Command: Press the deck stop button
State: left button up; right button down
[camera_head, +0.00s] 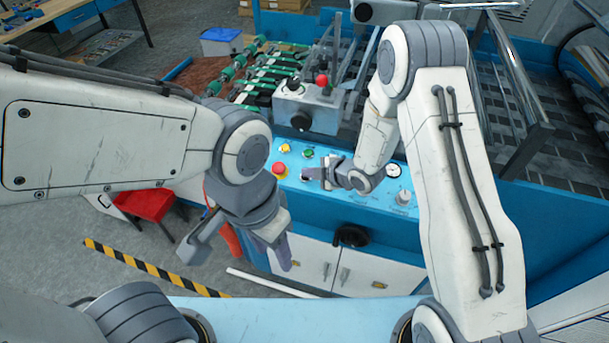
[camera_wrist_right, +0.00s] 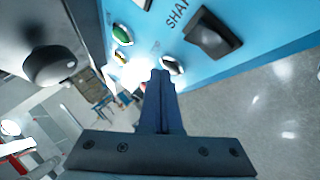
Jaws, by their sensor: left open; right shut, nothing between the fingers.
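A blue control panel (camera_head: 345,198) carries several buttons. A red button (camera_head: 279,168), a yellow button (camera_head: 284,148) and a green button (camera_head: 308,153) are at its left end. Labels are too small to tell which is the deck stop. My right gripper (camera_head: 306,173) is shut and empty, just right of the red button. In the right wrist view its fingertips (camera_wrist_right: 160,76) are close to a pale-rimmed button (camera_wrist_right: 173,66); contact cannot be told. The green button (camera_wrist_right: 121,34) is up and left there. My left gripper (camera_head: 238,258) is open and empty, below and left of the panel.
A black switch (camera_wrist_right: 212,36) is on the panel right of the fingertips. A dial (camera_head: 393,170) and a knob (camera_head: 404,197) are further right. A grey box with a red knob (camera_head: 322,80) stands behind. A red stool (camera_head: 146,204) is at left.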

jog(key=shift+s+r+p, duration=0.15)
jog(key=shift+r+p, duration=0.3)
jog(key=shift+r, duration=0.35)
jog(key=r+p, duration=0.2)
jog(key=r, duration=0.1)
jog(key=s+r+p, duration=0.1)
jog(key=r, duration=0.1)
jog(key=shift+a, duration=0.25)
dwell(0.7)
